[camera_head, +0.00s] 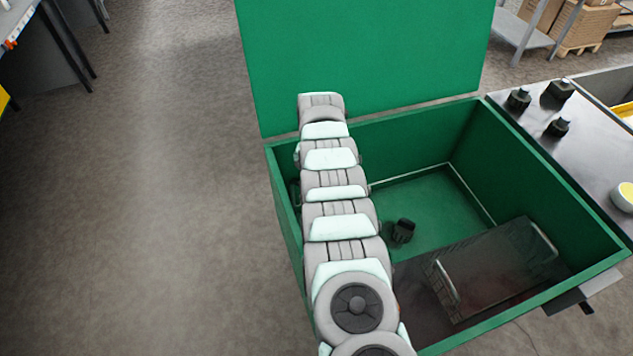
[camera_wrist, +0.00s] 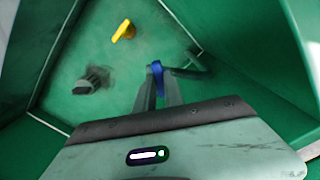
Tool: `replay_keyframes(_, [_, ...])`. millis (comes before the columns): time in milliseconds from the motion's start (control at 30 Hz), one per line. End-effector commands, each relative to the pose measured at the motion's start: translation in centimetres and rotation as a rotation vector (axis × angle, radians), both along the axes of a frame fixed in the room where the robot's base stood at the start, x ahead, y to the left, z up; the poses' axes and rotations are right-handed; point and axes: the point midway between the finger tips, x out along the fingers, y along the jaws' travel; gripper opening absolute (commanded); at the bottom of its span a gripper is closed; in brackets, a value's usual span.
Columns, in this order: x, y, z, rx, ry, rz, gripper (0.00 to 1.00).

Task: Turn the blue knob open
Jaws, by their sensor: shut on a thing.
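The blue knob (camera_wrist: 158,76) shows in the wrist view, near the middle, between the fingertips of my gripper (camera_wrist: 162,80). My gripper is shut on the blue knob. The knob's lower part and its base are hidden by the fingers. In the head view my arm hides the knob and the gripper, which reach into the green box (camera_head: 540,165) on its left side.
A yellow knob (camera_wrist: 123,31) and a black fitting (camera_wrist: 93,79) stand on the same green panel. The black fitting also shows in the head view (camera_head: 403,230). A dark metal box with handles (camera_head: 495,265) lies right of it. Green walls close around my gripper.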

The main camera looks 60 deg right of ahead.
Motion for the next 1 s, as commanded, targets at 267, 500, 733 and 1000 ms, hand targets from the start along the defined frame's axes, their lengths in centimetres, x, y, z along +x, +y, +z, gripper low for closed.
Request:
replay_keyframes(267, [0.04, -0.05, 0.06, -0.002, 0.000, 0.252, 0.00])
replay_keyframes(500, [0.03, -0.05, 0.07, -0.002, -0.001, 0.428, 0.00])
replay_keyframes(733, [0.03, -0.04, 0.05, -0.001, 0.000, 0.537, 0.00])
replay_keyframes(1000, [0.03, -0.03, 0.02, -0.001, 0.000, 0.586, 0.00])
